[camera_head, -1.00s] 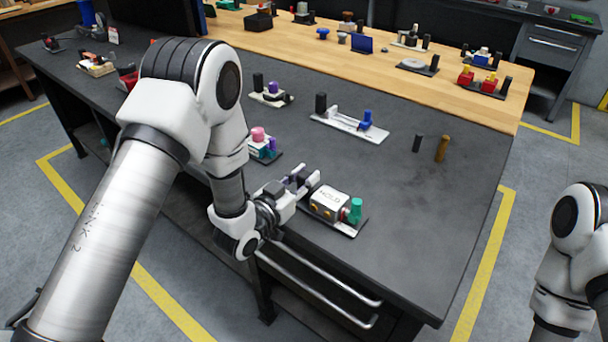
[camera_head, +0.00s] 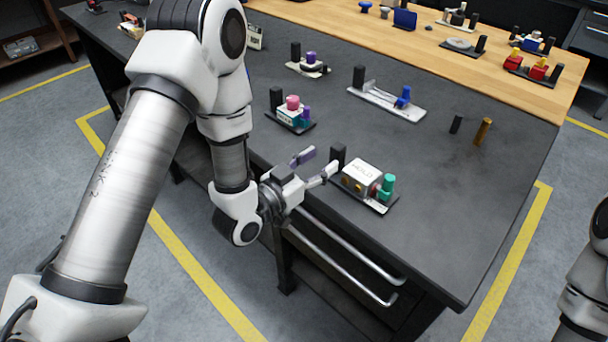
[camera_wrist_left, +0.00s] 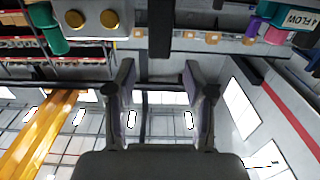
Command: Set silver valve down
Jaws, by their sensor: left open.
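The silver-white valve block (camera_head: 362,178) with gold knobs sits on a dark plate near the table's front edge. A teal cylinder (camera_head: 387,186) stands at its right end and a black post (camera_head: 339,154) at its left end. My left gripper (camera_head: 319,163) is open and empty, just left of the post. In the left wrist view its fingers (camera_wrist_left: 160,88) are spread wide, with the black post (camera_wrist_left: 160,28) beyond the gap between them. The block (camera_wrist_left: 85,18) shows at the top left there. My right gripper is out of view.
Behind, the dark table (camera_head: 440,215) holds a pink-topped unit (camera_head: 291,112), a silver plate with a blue knob (camera_head: 403,98), a purple-topped unit (camera_head: 310,60), a small black post (camera_head: 456,124) and a brown post (camera_head: 483,131). The table's right front is clear.

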